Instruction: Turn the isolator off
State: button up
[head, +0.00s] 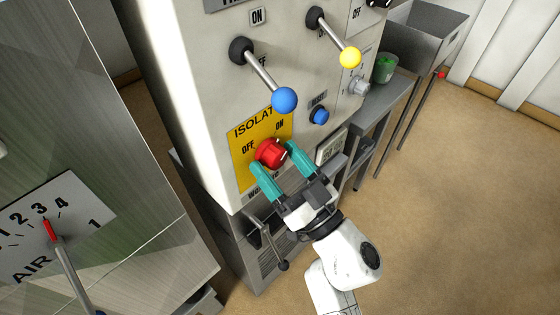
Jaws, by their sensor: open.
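The isolator is a red rotary knob (270,153) on a yellow plate (240,166) low on the front of the cream cabinet. The plate reads OFF at the knob's left and ON at its upper right. A pale mark on the knob appears to point toward the ON side. My gripper (273,163) is at the knob with its teal fingers apart, one at the knob's lower left and one at its right. I cannot tell whether the fingers touch the knob. Part of the plate's lower edge is hidden by the fingers.
Above are a blue-ball lever (284,100) and a yellow-ball lever (350,57). A blue button (319,116) and a grey knob (358,86) sit to the right. A dark handle (269,243) sticks out below. A steel panel with an AIR lever (55,240) stands left. Floor is clear at right.

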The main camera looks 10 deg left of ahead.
jog(key=c, duration=1)
jog(key=shift+c, duration=0.2)
